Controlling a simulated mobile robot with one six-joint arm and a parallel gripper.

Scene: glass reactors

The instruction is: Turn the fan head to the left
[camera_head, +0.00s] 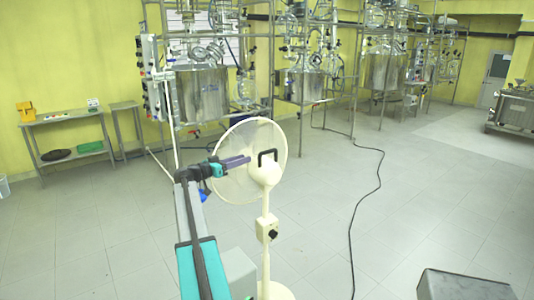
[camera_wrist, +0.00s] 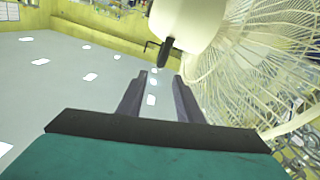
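The fan stands upright on the floor, with a cream cage (camera_head: 240,135), a rounded motor housing (camera_head: 265,178) and a black handle (camera_head: 267,158) on it. In the wrist view, the pale housing (camera_wrist: 185,20) hangs at the top, the wire cage (camera_wrist: 250,65) fills the right side, and a small dark peg (camera_wrist: 160,52) sticks down from the housing. My gripper (camera_head: 246,160) is just left of the housing, in front of the cage. In the wrist view its two fingers (camera_wrist: 160,78) are apart with only floor between them. Whether a finger touches the fan cannot be told.
The fan's post carries a control box (camera_head: 267,230). A black cable (camera_head: 378,185) runs over the floor at right. A dark-topped box (camera_head: 463,285) stands at the lower right. Glass reactors in frames (camera_head: 200,95) line the back, with a side table (camera_head: 65,118) at left.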

